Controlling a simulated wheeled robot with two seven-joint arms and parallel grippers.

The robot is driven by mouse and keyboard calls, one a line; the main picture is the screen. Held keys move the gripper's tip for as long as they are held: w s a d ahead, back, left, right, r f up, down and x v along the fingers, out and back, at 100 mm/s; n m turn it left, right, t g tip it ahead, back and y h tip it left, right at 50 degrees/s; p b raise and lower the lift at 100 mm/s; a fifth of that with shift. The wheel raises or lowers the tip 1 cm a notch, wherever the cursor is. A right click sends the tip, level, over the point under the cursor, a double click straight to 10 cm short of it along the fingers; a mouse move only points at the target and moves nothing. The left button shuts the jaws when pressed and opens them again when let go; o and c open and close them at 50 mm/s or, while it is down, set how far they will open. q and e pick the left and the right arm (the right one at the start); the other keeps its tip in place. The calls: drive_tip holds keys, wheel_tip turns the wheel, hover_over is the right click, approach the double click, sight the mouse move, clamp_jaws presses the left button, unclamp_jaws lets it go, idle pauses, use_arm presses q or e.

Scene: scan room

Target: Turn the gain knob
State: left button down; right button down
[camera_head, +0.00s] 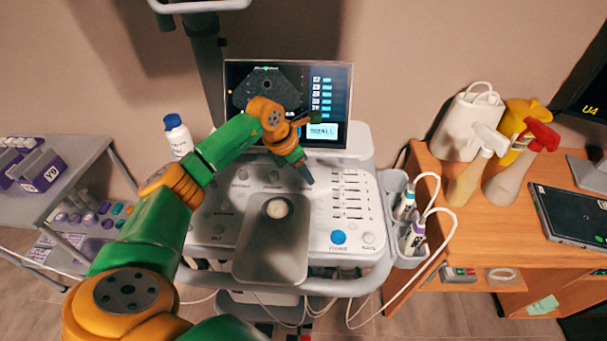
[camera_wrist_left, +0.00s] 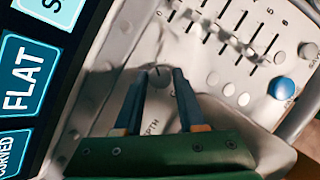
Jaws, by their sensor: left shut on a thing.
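The ultrasound console's grey control panel (camera_head: 322,226) holds round knobs, slider rows and a blue button. My left gripper (camera_head: 308,180) points down onto the panel, right of two grey knobs (camera_head: 257,174) and left of the sliders. In the left wrist view my left gripper (camera_wrist_left: 160,76) is shut on a round grey knob (camera_wrist_left: 160,80), one dark finger on each side. Letters reading "PTH" show on the panel between the fingers. The word "gain" is not readable, and the fingers partly hide the knob. My right gripper is not in view.
The screen (camera_head: 287,100) stands behind the panel. Slider columns (camera_wrist_left: 235,35) and a blue button (camera_head: 338,237) lie to the right. Probes (camera_head: 410,222) hang at the right edge, beside a wooden desk (camera_head: 465,215).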

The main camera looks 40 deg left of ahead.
use_arm(q)
drive_tip(key=shift+m, duration=0.6)
drive_tip(key=c, duration=0.5)
unclamp_jaws()
drive_tip(key=shift+w, duration=0.1)
drive_tip(key=b+v, duration=0.1)
drive_tip(key=v, duration=0.6)
